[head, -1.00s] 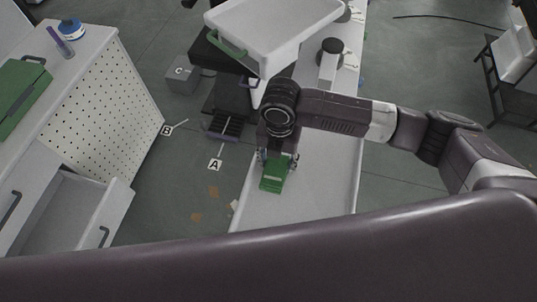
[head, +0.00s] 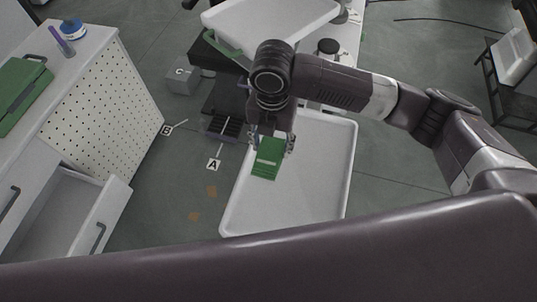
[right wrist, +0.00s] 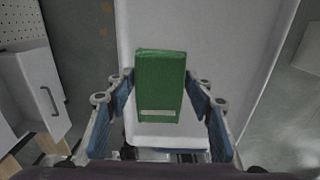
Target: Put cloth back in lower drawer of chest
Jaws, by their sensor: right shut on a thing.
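The cloth (head: 266,160) is a green folded block with a pale strip, in the middle of the head view. My right gripper (head: 270,143) is shut on it and holds it over a long white tray. In the right wrist view the cloth (right wrist: 161,85) sits between the blue-padded fingers (right wrist: 163,105). The chest (head: 105,100) is white with a perforated side, at the left. Its lower drawer (head: 62,215) stands open and looks empty; the drawer also shows at the left of the right wrist view (right wrist: 35,90). My left gripper is not in view.
The white tray (head: 325,180) lies under the cloth. Another white tray (head: 270,25) stands higher behind. A green case (head: 18,90), a blue-and-white roll (head: 72,30) and a purple item (head: 62,42) sit on the chest. Open floor (head: 165,205) separates chest and tray.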

